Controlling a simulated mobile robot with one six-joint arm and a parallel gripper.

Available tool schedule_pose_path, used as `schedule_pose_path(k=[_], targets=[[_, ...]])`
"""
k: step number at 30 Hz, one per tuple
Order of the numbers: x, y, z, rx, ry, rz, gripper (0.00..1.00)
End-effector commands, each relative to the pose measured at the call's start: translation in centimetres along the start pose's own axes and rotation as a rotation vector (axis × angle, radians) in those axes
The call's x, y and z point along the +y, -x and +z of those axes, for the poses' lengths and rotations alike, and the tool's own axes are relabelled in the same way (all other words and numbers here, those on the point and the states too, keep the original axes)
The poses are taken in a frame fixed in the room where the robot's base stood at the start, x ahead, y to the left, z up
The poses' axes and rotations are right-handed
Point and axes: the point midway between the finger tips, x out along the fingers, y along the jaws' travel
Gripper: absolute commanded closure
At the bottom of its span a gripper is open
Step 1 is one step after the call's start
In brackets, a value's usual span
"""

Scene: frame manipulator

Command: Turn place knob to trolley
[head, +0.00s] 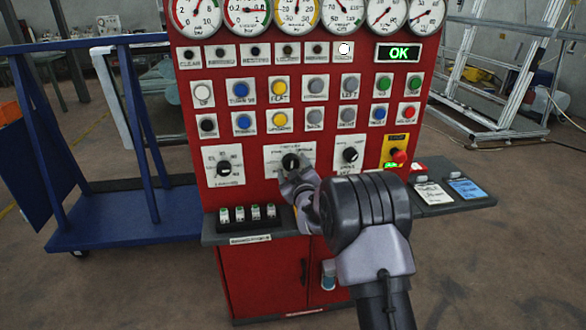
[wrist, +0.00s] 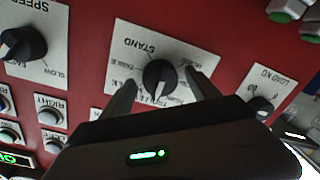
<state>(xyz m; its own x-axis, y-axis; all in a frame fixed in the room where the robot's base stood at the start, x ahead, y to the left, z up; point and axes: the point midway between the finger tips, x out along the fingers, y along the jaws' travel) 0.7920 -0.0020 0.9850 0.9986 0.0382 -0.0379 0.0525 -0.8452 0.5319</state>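The place knob (head: 291,161) is a black rotary knob on a white label plate, in the middle of the lower row of the red panel. In the wrist view the knob (wrist: 160,77) is seen close up, with the picture turned over. The word STAND is readable on its plate (wrist: 150,42); the other labels are too small to read surely. My gripper (head: 291,179) is in front of the plate, partly covering it. In the wrist view my gripper (wrist: 160,84) is open, one finger on each side of the knob, with gaps visible between them.
Other black knobs flank it: one at left (head: 224,167) and a speed knob (head: 350,155) at right. A red emergency button (head: 399,156) is farther right. A grey shelf (head: 450,205) juts out below the panel. A blue trolley (head: 120,215) stands at left.

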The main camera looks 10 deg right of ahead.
Motion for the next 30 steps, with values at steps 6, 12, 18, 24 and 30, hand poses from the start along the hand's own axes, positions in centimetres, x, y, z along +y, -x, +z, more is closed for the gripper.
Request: schedule_pose_path(k=[6,12,18,24,30], targets=[[0.1,0.4,-0.1,0.0,0.0,0.0,0.3],[0.2,4.9,-0.2,-0.003,0.0,-0.001,0.3],[0.2,11.8,-0.2,-0.003,0.0,-0.001,0.3],[0.0,16.2,-0.1,0.0,0.001,0.0,0.3],[0.0,17.5,0.0,0.0,-0.001,0.0,0.3]])
